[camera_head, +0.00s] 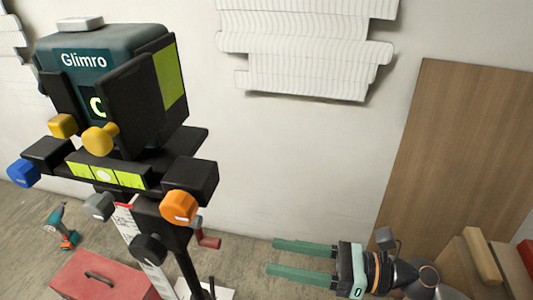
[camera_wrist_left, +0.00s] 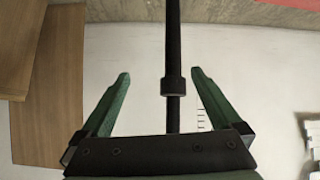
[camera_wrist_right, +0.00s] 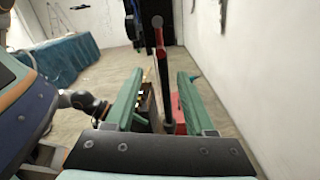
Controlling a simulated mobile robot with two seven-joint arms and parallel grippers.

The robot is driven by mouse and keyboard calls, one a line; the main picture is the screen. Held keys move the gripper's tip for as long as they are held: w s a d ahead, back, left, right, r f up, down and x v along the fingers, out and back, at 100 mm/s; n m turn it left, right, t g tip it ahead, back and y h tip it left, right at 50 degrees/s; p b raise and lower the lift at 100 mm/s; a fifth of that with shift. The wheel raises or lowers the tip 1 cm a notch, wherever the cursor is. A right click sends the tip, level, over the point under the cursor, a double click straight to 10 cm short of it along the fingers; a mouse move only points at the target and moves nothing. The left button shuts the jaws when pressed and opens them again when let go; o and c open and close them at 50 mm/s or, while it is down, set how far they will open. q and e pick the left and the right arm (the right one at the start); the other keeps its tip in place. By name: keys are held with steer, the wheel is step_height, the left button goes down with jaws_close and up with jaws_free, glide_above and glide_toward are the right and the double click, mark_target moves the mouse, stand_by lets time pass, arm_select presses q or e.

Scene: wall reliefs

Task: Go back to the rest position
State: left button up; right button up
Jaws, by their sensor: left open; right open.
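My right gripper (camera_head: 272,256) is at the lower right of the head view, its two green fingers apart and pointing left, with nothing between the tips. Its fingers also show open in the right wrist view (camera_wrist_right: 160,74); a dark upright pole (camera_wrist_right: 165,85) with a red part appears beyond them. My left gripper (camera_wrist_left: 160,76) shows in the left wrist view with its fingers apart. A black pole (camera_wrist_left: 172,60) with a collar appears between them; I cannot tell its distance. The left gripper is not visible in the head view.
A black stand with a teal "Glimro" box (camera_head: 85,60) and coloured knobs fills the left of the head view. A red toolbox (camera_head: 100,278) and a drill (camera_head: 62,228) are on the floor. A wooden panel (camera_head: 450,150) leans right. White wall relief (camera_head: 305,45) hangs behind.

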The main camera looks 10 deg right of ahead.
steer(key=w+d+f+m+t+h, duration=0.35)
steer(key=m+t+h, duration=0.2)
steer(key=m, duration=0.95)
steer(key=w+d+f+m+t+h, duration=0.35)
steer(key=f+m+t+h, duration=0.2)
steer(key=m, duration=0.95)
steer(key=s+f+m+g+h, duration=0.2)
steer(key=s+f+m+g, duration=0.2)
steer(key=s+f+m, duration=0.35)
steer(key=s+f+m+g+h, duration=0.1)
steer(key=s+f+m+g, duration=0.3)
steer(key=f+m, duration=0.55)
arm_select(q)
steer(key=s+a+r+y+p, duration=0.1)
steer(key=a+r+p, duration=0.2)
steer(key=r+p, duration=0.7)
steer(key=p, duration=0.4)
steer(key=shift+s+a+r+n, duration=0.25)
steer(key=shift+s+n, duration=0.05)
steer(key=shift+n, duration=0.1)
arm_select(e)
steer(key=s+d+r+n, duration=0.1)
steer(key=d+r, duration=0.2)
steer(key=r, duration=0.6)
steer(key=shift+t+h, duration=0.4)
